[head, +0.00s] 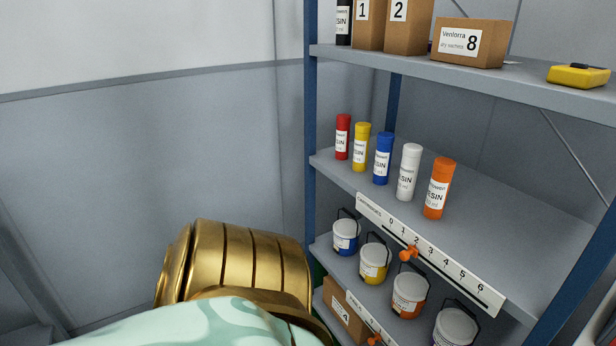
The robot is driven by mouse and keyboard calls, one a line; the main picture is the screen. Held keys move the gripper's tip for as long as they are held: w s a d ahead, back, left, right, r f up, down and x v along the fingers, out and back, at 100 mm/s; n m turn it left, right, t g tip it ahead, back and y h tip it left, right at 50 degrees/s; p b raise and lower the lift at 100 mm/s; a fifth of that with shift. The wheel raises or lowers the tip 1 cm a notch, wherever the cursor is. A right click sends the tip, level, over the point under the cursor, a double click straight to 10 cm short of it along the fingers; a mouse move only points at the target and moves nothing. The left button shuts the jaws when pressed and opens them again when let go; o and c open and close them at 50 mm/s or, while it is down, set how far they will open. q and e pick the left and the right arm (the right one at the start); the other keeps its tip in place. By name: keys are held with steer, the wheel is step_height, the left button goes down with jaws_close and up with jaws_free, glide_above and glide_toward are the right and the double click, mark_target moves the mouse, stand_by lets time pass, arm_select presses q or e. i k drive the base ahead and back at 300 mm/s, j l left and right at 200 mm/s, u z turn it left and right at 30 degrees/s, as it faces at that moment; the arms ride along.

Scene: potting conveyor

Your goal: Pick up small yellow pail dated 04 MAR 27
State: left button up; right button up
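A small pail with a yellow band (374,263) and a dark wire handle stands on a lower shelf, second from the left in a row of pails. It has a white label, but the date is too small to read. A blue pail (345,236) stands to its left and an orange pail (408,294) to its right. A white-grey pail (455,328) is at the right end, cut by the bottom edge. Neither gripper is in view. A gold and pale green arm part of mine fills the bottom left, apart from the pails.
The middle shelf (500,215) holds several coloured resin bottles (383,158). A scale strip (430,254) with an orange slider (408,254) runs along its front edge, above the pails. The top shelf holds boxes (468,42) and a yellow device (578,76). Another box (342,312) is below.

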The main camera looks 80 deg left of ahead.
mark_target(375, 258)
steer(key=u, duration=1.9)
